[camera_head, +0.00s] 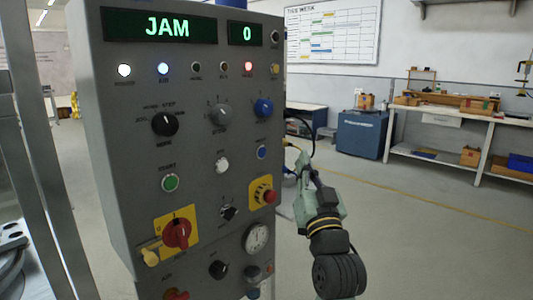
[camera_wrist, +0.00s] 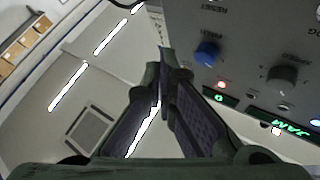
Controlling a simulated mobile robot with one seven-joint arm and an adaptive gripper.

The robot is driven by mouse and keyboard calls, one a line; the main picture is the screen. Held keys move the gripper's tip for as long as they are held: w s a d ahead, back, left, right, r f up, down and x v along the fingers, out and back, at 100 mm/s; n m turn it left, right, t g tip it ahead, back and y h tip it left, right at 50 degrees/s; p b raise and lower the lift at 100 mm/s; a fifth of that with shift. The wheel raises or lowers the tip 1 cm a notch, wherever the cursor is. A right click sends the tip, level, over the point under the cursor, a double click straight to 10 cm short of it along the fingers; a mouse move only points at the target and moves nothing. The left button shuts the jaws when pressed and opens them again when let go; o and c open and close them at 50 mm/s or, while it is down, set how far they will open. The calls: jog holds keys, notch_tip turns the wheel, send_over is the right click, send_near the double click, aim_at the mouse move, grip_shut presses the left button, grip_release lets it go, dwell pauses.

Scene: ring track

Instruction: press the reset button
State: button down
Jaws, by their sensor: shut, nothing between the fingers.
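The reset button is the small blue round button (camera_head: 262,152) on the right side of the grey control panel (camera_head: 130,140), below a blue knob (camera_head: 263,108). The wrist view shows the RESET label (camera_wrist: 211,9) upside down at its top edge, by the blue knob (camera_wrist: 207,53); the button itself is not seen there. My gripper (camera_head: 301,160) is just right of the panel's right edge in the head view. In the wrist view its two dark fingers (camera_wrist: 166,62) are together and empty, beside the panel face. I cannot tell the gap to the panel.
The display (camera_head: 167,27) reads JAM and the counter (camera_head: 246,34) reads 0. A red emergency button on a yellow plate (camera_head: 263,192) sits below the reset button. A red rotary switch (camera_head: 177,233) is lower left. The floor right of the panel is open, before a workbench (camera_head: 450,118).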

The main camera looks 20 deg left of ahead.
aim_at(262, 152)
jog(key=w+a+p, duration=0.2)
jog(key=w+a, duration=0.1)
jog(key=a, duration=0.5)
jog(key=shift+a, duration=0.15)
jog(key=shift+a, duration=0.1)
dwell(1.5)
jog(key=shift+w+a, duration=0.1)
jog(key=shift+a, duration=0.2)
jog(key=shift+w+a, duration=0.15)
jog(key=shift+a, duration=0.25)
dwell(0.7)
jog(key=shift+d, duration=0.1)
jog(key=shift+s+d, duration=0.3)
jog(key=shift+d, duration=0.35)
jog(key=shift+d, duration=0.1)
